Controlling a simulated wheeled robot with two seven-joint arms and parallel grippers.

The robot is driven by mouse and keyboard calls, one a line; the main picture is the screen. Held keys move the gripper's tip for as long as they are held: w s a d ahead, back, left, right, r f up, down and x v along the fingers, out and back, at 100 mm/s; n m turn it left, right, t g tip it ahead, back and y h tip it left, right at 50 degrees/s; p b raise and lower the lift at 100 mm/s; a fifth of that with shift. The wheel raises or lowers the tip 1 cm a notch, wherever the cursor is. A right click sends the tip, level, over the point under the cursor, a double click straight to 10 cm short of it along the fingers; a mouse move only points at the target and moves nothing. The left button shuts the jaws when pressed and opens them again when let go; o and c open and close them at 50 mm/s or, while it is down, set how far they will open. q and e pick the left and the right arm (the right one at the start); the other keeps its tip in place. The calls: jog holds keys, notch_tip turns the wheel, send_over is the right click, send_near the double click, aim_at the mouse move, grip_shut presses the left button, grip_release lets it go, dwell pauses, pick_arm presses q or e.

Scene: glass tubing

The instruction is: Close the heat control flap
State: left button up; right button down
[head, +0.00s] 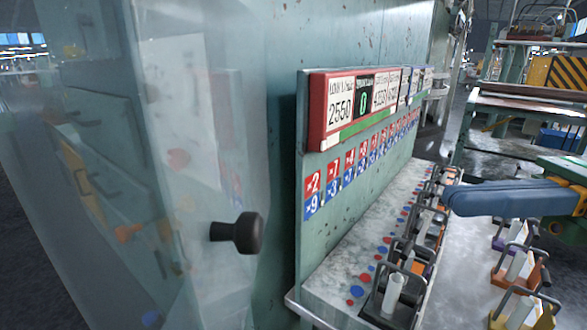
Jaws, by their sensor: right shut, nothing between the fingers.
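A large clear panel (215,150) with a black knob (238,233) fills the left of the head view; I take it to be the heat control flap. It is see-through and stands in front of the green machine wall at an angle, and its hinge side is hard to make out. My right gripper (452,197) comes in from the right as a blue shape with its tips together, empty, above the shelf. It is well to the right of the knob and apart from the flap. My left gripper is not in view.
A red-framed number board (317,112) and rows of red and blue number labels (312,193) are on the green wall. Below, a grey shelf (335,275) carries several small handled holders (400,285). A work table (525,105) stands at the back right.

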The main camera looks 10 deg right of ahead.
send_near(261, 230)
jog(key=a+p, duration=0.1)
jog(key=a, duration=0.1)
jog(key=a+p, duration=0.1)
jog(key=a, duration=0.1)
jog(key=a+p, duration=0.1)
jog(key=a, duration=0.1)
jog(key=shift+w, duration=0.4)
jog(key=shift+a, duration=0.3)
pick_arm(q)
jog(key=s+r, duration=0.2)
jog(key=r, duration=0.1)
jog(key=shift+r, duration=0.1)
pick_arm(e)
jog(key=shift+a+f, duration=0.1)
jog(key=shift+w, duration=0.1)
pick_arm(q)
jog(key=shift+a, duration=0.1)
